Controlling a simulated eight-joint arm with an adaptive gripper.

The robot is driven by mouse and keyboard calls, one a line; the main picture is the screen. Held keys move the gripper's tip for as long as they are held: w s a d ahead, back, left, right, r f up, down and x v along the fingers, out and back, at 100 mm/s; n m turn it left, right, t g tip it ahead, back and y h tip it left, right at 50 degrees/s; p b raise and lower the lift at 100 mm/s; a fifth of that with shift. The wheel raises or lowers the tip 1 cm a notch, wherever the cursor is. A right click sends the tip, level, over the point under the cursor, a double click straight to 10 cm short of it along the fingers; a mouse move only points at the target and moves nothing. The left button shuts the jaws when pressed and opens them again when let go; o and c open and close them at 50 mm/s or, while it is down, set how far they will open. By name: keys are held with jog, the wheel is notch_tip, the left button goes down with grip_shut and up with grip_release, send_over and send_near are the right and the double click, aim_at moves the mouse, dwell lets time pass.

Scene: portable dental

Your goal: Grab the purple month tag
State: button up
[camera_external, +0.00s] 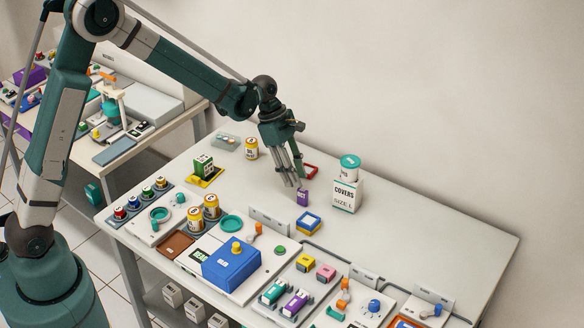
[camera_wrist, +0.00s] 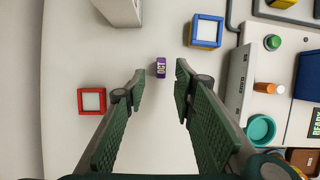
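The purple month tag (camera_external: 302,197) is a small upright block standing on the white table in the external view. In the wrist view the purple tag (camera_wrist: 160,68) shows white lettering that seems to read "OCT". My gripper (camera_external: 297,181) is directly above and close beside the tag in the external view. In the wrist view my gripper (camera_wrist: 160,80) is open, with one green padded finger on each side and the tag lying just ahead between the fingertips. No contact with the tag is visible.
A white "COVERS" box (camera_external: 346,194) with a teal-lidded jar (camera_external: 349,168) stands right of the tag. A red-framed block (camera_wrist: 91,101) and a blue-framed block (camera_wrist: 206,31) lie to either side. A blue box (camera_external: 231,264) and several jars stand nearer the front.

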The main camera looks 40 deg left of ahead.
aim_at(300, 189)
jog(key=shift+f, duration=0.1)
jog(key=shift+x, duration=1.2)
jog(key=shift+f, duration=0.1)
jog(key=shift+b+x, duration=0.7)
jog(key=shift+x, duration=1.8)
jog(key=shift+s+a, duration=0.1)
jog(key=shift+s, duration=0.05)
grip_shut()
